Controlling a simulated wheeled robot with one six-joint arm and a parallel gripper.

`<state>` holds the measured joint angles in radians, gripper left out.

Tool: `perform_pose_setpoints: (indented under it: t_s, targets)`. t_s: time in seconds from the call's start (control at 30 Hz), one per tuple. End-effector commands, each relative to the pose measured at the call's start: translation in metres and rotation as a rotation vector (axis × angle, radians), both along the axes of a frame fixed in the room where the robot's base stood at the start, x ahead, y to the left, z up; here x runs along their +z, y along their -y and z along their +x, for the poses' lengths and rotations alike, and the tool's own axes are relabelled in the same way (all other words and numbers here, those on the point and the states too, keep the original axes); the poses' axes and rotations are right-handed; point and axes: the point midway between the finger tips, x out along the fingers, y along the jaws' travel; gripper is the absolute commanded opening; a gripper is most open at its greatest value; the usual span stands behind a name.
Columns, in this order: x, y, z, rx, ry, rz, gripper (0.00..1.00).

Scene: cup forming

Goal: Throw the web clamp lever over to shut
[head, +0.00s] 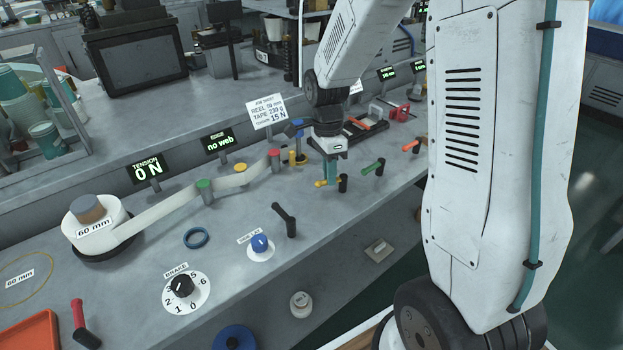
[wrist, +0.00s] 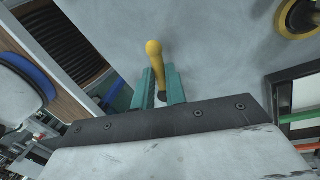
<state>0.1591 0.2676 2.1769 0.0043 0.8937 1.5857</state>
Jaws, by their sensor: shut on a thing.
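A lever with a yellow handle (head: 321,184) and a black pivot post stands near the front edge of the bench, right of centre in the head view. My gripper (head: 331,172), with teal fingers, points down over it and is shut on the handle. In the wrist view the yellow lever (wrist: 154,55) runs up from between the teal fingers (wrist: 159,88), and its rounded end sticks out beyond them. No label shows that names this lever as the web clamp. The fingers partly hide the handle.
A green-handled lever (head: 373,167) and an orange-handled lever (head: 411,145) stand to the right. A black lever (head: 285,219) is to the left. The tape (head: 160,208) runs from the white reel (head: 97,225) past coloured rollers. Displays read "0 N" (head: 148,171) and "no web" (head: 219,142).

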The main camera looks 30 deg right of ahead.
Motion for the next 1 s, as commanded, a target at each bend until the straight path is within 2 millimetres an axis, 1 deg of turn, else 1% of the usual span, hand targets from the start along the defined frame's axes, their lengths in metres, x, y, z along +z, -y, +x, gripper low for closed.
perform_pose_setpoints:
  t_s: [0.03, 0.13, 0.7, 1.0]
  targets:
    - [0.001, 0.007, 0.001, -0.055, 0.001, 0.001, 0.00]
    - [0.000, 0.014, 0.003, -0.158, 0.001, 0.000, 0.00]
    - [0.001, 0.028, 0.018, -0.702, 0.002, 0.001, 0.00]
    - [0.001, 0.037, 0.021, -0.970, 0.001, 0.001, 0.00]
